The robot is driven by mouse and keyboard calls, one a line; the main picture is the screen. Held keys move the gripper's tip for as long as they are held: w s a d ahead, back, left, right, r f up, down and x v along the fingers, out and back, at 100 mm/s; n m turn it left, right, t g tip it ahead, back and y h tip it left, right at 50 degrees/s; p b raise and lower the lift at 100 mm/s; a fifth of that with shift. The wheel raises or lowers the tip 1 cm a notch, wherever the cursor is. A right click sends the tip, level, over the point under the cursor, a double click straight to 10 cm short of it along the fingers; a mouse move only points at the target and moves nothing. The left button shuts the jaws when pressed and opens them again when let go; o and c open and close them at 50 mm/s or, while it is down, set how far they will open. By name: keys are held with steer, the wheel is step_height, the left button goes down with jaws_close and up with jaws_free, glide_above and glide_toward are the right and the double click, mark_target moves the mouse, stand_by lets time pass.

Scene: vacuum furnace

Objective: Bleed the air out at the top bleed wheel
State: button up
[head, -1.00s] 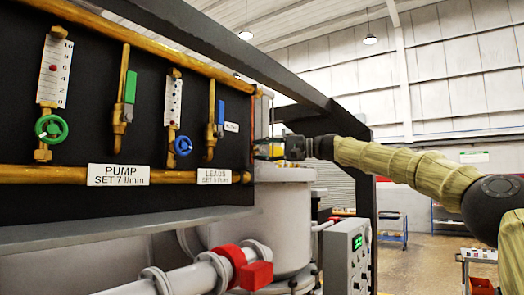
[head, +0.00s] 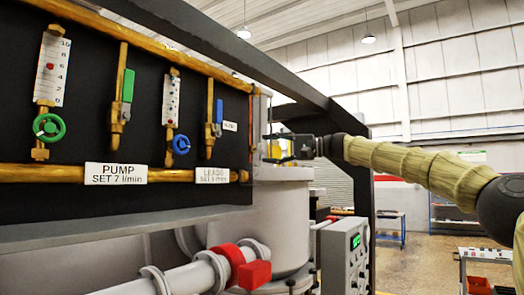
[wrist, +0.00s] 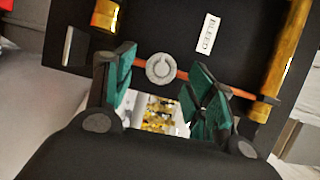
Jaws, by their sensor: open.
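In the head view my gripper (head: 270,148) is at the right end of the black panel. I cannot make out the wheel in the head view.
The black panel (head: 90,208) carries a green wheel (head: 49,127), a blue wheel (head: 181,144) and lever valves. Brass pipes (head: 40,173) run along it. A grey vessel (head: 280,225) and control box (head: 343,255) stand below.

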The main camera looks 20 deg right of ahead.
steer(key=v, duration=0.8)
steer(key=shift+s+d, duration=0.2)
steer(key=shift+d, duration=0.15)
